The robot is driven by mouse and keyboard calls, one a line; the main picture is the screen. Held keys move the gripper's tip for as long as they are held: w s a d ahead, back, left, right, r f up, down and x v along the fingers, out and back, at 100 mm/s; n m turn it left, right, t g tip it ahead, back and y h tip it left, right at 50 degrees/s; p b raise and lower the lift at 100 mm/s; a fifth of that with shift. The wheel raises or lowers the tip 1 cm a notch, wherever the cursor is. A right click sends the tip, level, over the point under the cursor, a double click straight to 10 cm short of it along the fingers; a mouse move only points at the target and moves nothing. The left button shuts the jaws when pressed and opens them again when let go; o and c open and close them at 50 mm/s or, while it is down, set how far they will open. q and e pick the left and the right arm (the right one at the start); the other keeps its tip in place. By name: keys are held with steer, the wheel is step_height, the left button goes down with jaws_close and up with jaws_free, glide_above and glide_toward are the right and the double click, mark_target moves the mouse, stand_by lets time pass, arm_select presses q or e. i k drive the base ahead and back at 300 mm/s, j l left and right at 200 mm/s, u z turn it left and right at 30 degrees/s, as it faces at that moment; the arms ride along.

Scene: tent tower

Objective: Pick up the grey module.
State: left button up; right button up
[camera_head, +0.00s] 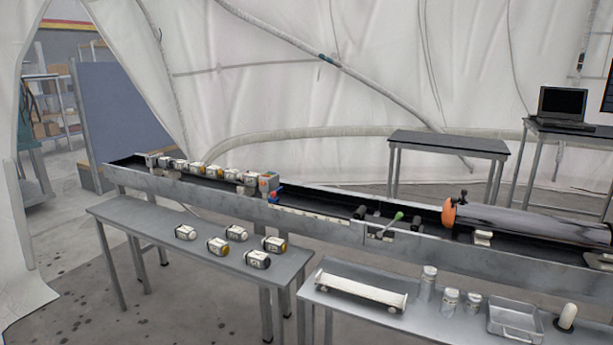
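Several small white modules with dark ends lie on the grey front-left table. The back-left module (185,232) has greyish ends and shows no clear colour band. The module at the near right (257,259) looks dark-ended, with its end colour hard to tell. The others, a front-left module (217,246), a back-middle module (236,233) and a right module (274,245), show yellowish ends. Which one is the grey module is too small to tell for sure. Neither of my grippers is in view.
A long metal trough (320,228) runs behind the tables, holding a row of modules (205,170) and a dark cylinder with an orange end (530,222). The front-right table (330,318) carries a white rack (360,291), bottles (428,282) and a metal tray (512,322).

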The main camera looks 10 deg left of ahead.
mark_target(248, 178)
steer(key=i+j+z, duration=0.25)
steer(key=j, duration=0.35)
steer(key=i+j+z, duration=0.25)
steer(key=j, duration=0.35)
steer(key=j+z, duration=0.2)
steer(key=j, duration=0.4)
steer(key=i+j+z, duration=0.1)
steer(key=j+z, duration=0.15)
steer(key=j, duration=0.4)
